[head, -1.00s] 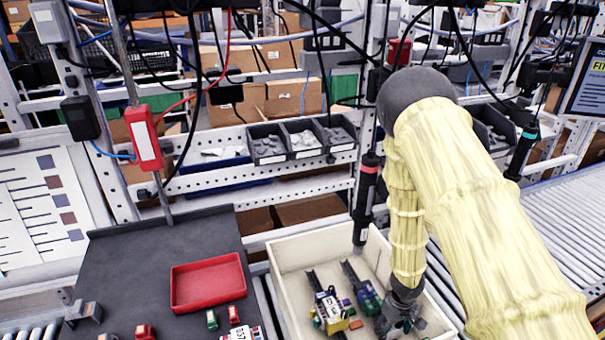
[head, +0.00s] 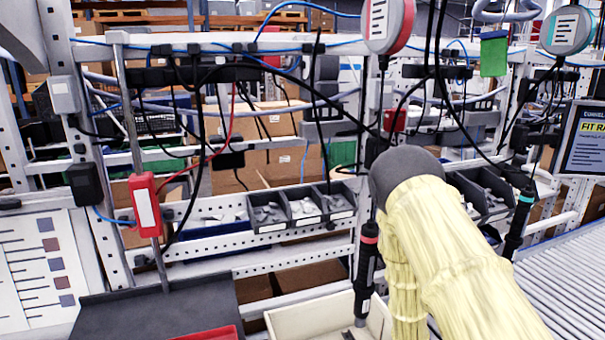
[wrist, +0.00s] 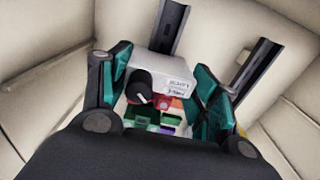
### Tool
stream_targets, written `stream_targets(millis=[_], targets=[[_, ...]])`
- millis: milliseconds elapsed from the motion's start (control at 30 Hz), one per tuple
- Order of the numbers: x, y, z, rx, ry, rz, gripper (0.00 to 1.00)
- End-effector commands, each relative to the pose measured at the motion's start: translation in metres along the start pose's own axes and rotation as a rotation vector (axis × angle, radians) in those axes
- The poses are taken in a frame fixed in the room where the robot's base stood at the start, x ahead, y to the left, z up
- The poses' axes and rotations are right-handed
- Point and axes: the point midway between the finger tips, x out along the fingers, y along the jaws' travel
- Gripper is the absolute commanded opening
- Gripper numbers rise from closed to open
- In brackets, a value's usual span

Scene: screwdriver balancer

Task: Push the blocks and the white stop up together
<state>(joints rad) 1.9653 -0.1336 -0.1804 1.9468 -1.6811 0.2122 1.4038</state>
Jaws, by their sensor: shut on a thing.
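In the wrist view, my gripper (wrist: 160,92) has its teal-padded fingers on either side of a white piece (wrist: 158,68) with printed text, which looks like the white stop. It is shut on this piece. Coloured blocks (wrist: 165,118), red, green and purple, show just below it between the fingers, partly hidden by a black round-ended part (wrist: 139,86) and my gripper body. A dark rail (wrist: 169,28) runs up from behind the white piece. In the head view my gripper and the blocks are out of frame, below the picture.
A second dark rail (wrist: 258,64) lies to the right. Pale crate walls (wrist: 50,40) surround the gripper closely. In the head view, the crate (head: 300,322) shows at the bottom edge, and a black hanging screwdriver (head: 366,270) hangs over it beside my arm.

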Motion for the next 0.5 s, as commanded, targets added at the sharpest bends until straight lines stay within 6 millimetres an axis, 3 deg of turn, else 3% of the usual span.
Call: stream_targets(millis=[33,500], targets=[[0.0017,-0.0096,-0.0012,-0.007,0.0,-0.016,0.37],[0.0015,-0.0099,-0.008,-0.008,0.002,-0.016,0.37]])
